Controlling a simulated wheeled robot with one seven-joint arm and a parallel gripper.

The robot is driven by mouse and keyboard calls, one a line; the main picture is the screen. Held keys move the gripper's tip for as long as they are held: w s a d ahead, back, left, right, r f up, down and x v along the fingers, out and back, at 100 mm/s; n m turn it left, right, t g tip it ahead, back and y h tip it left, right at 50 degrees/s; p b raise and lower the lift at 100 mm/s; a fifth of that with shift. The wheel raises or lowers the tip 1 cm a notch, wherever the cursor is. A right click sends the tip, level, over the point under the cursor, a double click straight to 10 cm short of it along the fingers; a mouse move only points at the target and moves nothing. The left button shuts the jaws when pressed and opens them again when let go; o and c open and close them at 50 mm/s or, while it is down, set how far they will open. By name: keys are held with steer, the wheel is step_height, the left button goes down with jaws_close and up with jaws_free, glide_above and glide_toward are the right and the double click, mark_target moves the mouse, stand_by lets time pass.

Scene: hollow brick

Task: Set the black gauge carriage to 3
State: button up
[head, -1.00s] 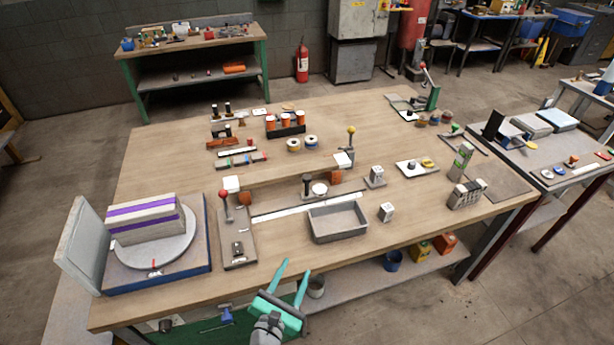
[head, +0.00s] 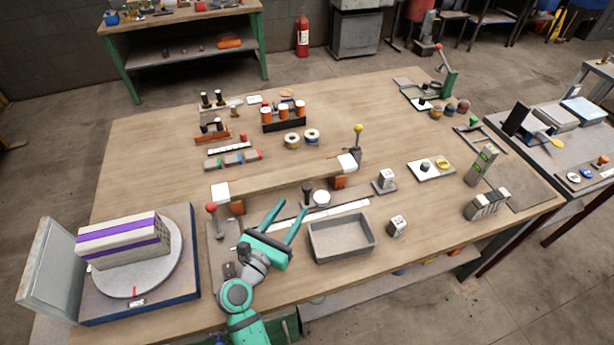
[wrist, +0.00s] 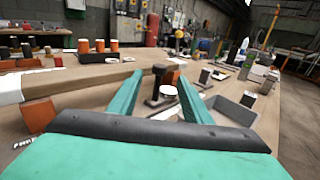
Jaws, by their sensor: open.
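The black gauge carriage (head: 307,189) has an upright dark knob, with a round white disc (head: 321,198) just to its right. It stands at the back edge of a long white scale strip (head: 345,208); its marks are too small to read. My teal gripper (head: 291,207) is open and empty, in front and to the left of the carriage in the head view. In the wrist view the carriage (wrist: 159,78) shows between and beyond the open fingers, apart from them. The left part of the strip is partly hidden behind my gripper.
A wooden beam (head: 275,183) with white end blocks runs behind the carriage. A grey tray (head: 342,238) lies to the right of my gripper. A red-knobbed lever (head: 211,208) stands to the left, near a turntable (head: 165,262). A yellow-knobbed lever (head: 358,130) stands behind right.

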mark_target(305, 190)
steer(key=x, duration=1)
steer(key=shift+w+d, duration=0.15)
steer(key=shift+w, duration=0.2)
jaws_close()
